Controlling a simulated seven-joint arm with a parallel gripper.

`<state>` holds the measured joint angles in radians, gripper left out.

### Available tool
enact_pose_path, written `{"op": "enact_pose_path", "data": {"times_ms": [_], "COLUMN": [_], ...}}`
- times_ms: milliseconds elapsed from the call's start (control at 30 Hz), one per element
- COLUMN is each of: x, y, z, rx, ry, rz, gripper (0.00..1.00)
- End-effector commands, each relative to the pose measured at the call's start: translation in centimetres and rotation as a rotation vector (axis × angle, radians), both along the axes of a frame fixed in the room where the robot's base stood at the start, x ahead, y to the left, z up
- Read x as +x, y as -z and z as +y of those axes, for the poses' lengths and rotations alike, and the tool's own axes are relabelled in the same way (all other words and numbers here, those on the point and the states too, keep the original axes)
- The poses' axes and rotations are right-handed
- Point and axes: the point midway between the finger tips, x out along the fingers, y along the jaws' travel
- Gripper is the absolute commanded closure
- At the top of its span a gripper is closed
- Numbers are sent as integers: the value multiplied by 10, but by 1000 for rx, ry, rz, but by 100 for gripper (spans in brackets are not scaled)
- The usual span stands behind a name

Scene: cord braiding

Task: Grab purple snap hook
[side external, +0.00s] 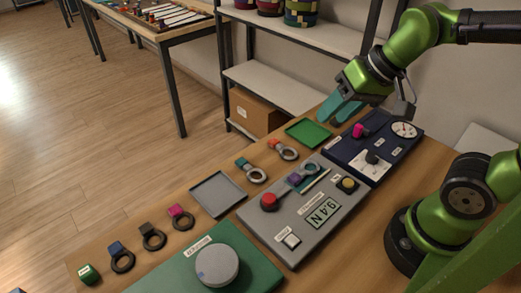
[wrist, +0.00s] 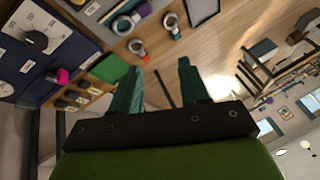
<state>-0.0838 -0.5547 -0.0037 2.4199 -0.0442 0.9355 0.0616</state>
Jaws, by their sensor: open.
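The purple snap hook (side external: 294,180) appears in the side view as a small purple block with a grey ring beside it, lying on the grey panel (side external: 267,236) near the panel's far edge. My gripper (side external: 339,110) is open and empty, raised above the far end of the table, up and to the right of the purple hook and apart from it. In the wrist view my gripper (wrist: 160,70) shows two teal fingers spread apart with nothing between them.
Several other ring hooks, including magenta (side external: 177,212), teal (side external: 244,163) and orange (side external: 275,144), lie along the table's left edge. A red knob (side external: 269,201) is near the purple hook. A green tray (side external: 308,132) and dark blue panel (side external: 346,150) lie at the far end.

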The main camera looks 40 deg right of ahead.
Motion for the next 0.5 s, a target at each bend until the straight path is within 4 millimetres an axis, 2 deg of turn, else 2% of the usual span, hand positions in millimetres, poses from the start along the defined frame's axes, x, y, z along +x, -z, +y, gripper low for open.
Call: {"op": "enact_pose_path", "data": {"times_ms": [67,233,367,500], "x": [15,41,54,58], "y": [11,30,37,31], "z": [11,26,30,27], "rx": [23,55,62,93], "ry": [82,471,796,1064], "rz": [135,397,492,513], "gripper": [55,55,55,55]}}
